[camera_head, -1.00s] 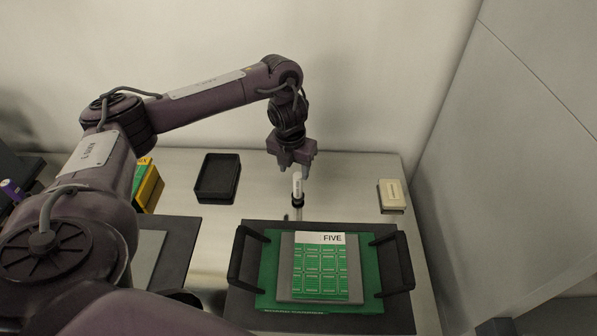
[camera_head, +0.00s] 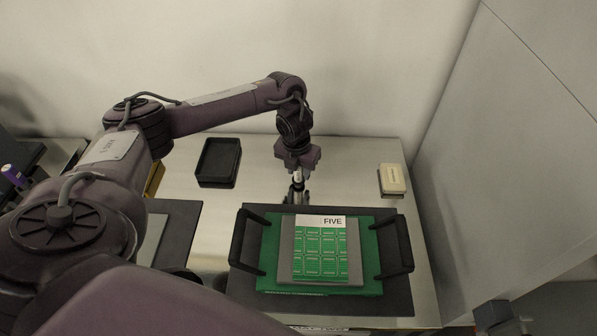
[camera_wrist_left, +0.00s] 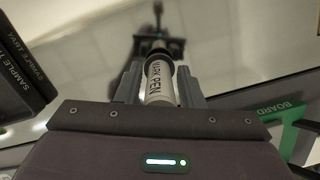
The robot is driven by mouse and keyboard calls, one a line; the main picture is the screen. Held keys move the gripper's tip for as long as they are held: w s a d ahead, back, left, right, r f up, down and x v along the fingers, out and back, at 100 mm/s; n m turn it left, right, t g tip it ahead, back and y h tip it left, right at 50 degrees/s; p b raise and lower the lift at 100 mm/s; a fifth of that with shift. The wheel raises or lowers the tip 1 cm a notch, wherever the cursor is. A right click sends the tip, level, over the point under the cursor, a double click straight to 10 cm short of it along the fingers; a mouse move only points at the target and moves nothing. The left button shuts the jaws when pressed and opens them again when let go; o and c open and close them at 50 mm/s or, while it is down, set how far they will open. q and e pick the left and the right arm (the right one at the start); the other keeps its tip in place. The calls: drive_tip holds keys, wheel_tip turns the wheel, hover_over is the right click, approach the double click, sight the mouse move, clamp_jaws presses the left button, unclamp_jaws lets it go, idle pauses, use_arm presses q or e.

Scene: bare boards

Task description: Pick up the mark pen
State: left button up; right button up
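The head view hides much of the pen's upper part behind the gripper. My right gripper does not show.
A black tray (camera_head: 219,162) lies left of the pen. A dark handled holder with a green board (camera_head: 370,270) marked "FIVE" is in front. A small beige block (camera_head: 392,179) lies to the right. A grey panel (camera_head: 510,150) bounds the right side.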

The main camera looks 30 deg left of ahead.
use_arm(q)
clamp_jaws()
drive_tip(key=shift+r, duration=0.2)
